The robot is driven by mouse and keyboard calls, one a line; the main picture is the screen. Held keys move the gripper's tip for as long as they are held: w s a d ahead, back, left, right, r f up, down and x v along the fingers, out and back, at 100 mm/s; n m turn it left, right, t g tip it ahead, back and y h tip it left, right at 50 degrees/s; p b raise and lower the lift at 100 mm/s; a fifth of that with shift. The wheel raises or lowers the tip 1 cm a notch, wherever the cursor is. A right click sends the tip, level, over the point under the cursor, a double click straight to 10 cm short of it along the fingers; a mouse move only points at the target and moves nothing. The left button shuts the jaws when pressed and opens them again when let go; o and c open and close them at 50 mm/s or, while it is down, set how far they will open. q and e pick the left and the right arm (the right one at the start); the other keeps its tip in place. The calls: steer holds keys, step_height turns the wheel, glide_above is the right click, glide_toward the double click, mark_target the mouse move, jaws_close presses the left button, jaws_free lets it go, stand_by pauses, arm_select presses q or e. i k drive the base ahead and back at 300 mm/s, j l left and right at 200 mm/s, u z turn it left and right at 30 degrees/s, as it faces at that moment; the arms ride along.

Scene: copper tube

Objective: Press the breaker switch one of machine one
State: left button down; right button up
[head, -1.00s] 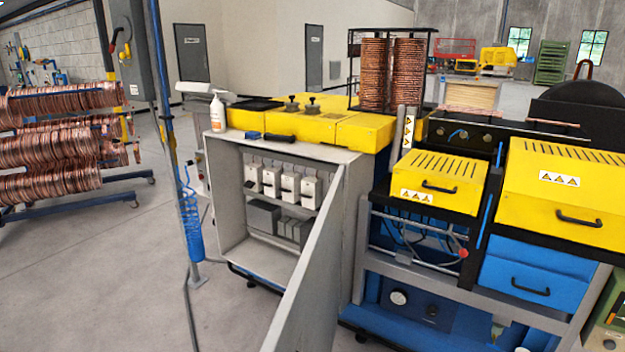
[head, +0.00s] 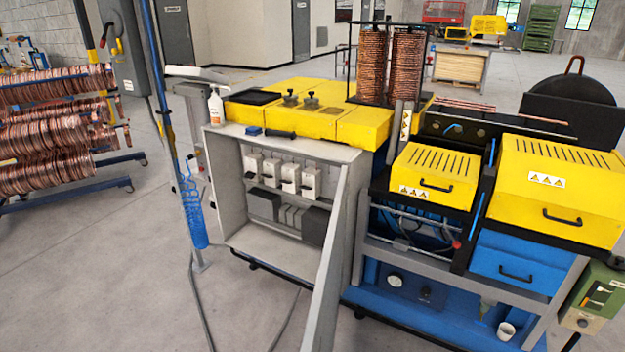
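Machine one appears to be the yellow-topped machine with a grey cabinet (head: 232,190) at the middle of the head view. The cabinet's door (head: 328,275) stands open toward me, seen nearly edge-on. Inside, a row of several white breaker switches (head: 271,172) sits on the upper rail. I cannot tell which is number one, nor the levers' positions. Darker grey blocks (head: 264,205) sit below them. Neither of my grippers shows in the head view.
A blue post with a coiled blue hose (head: 191,212) stands left of the cabinet. A rack of copper coils (head: 50,150) is at far left. A second machine with yellow covers (head: 436,175) and a blue drawer (head: 520,262) adjoins at right. Bare floor (head: 120,270) lies at front left.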

mark_target(249, 174)
steer(key=i+j+z, duration=0.15)
steer(key=j, duration=0.6)
steer(key=j+z, duration=0.2)
steer(key=j, duration=0.55)
